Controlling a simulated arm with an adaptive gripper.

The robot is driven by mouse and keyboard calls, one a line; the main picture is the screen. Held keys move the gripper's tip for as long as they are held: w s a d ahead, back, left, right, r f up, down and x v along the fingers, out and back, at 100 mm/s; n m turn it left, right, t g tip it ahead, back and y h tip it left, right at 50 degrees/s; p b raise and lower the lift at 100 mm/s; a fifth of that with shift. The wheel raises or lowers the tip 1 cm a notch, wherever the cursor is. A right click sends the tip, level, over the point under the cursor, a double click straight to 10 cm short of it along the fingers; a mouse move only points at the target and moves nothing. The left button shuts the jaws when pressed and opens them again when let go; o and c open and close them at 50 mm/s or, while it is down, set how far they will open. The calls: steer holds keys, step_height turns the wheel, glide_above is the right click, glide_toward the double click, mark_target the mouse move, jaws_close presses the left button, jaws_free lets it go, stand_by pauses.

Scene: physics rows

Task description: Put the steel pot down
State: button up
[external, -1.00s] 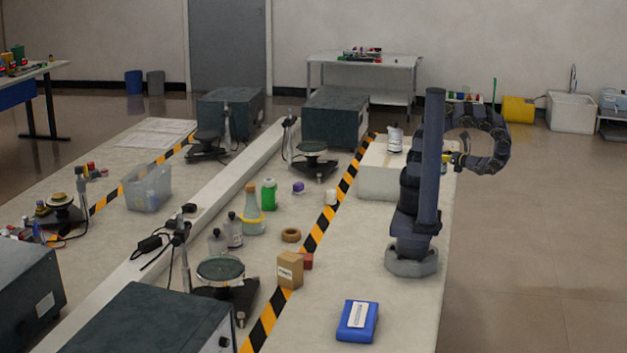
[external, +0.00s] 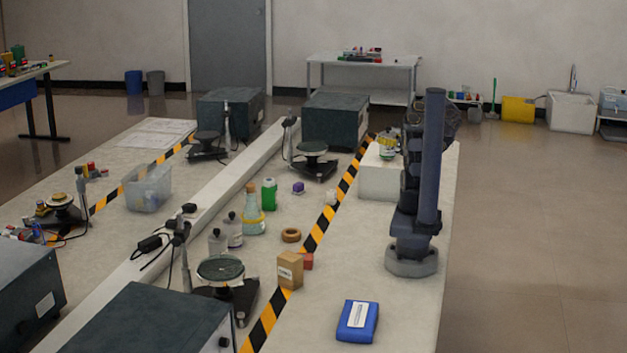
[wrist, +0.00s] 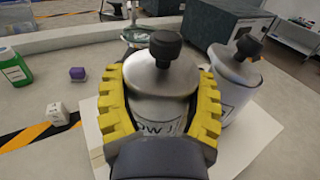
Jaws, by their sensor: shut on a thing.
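The steel pot (wrist: 160,75), with a rounded metal lid and black knob, stands upright between the yellow fingers of my gripper (wrist: 160,82) in the wrist view. The fingers are shut on its sides, and lettering shows on its front. In the external view my gripper (external: 388,155) is at the white block (external: 380,182), mostly hidden by my arm. The block's top shows below the pot in the wrist view. I cannot tell whether the pot touches it.
A similar white jar (wrist: 236,88) with a black knob stands close to the pot's right. A white cube (wrist: 57,114), purple block (wrist: 77,74) and green bottle (wrist: 14,68) stand to the left. The bench around the blue box (external: 357,320) has free room.

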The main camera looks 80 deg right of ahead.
steer(key=x, duration=0.4)
steer(key=shift+a, duration=0.15)
steer(key=shift+f, duration=0.2)
steer(key=shift+f, duration=0.15)
steer(key=o, duration=0.9)
steer(key=shift+c, duration=0.2)
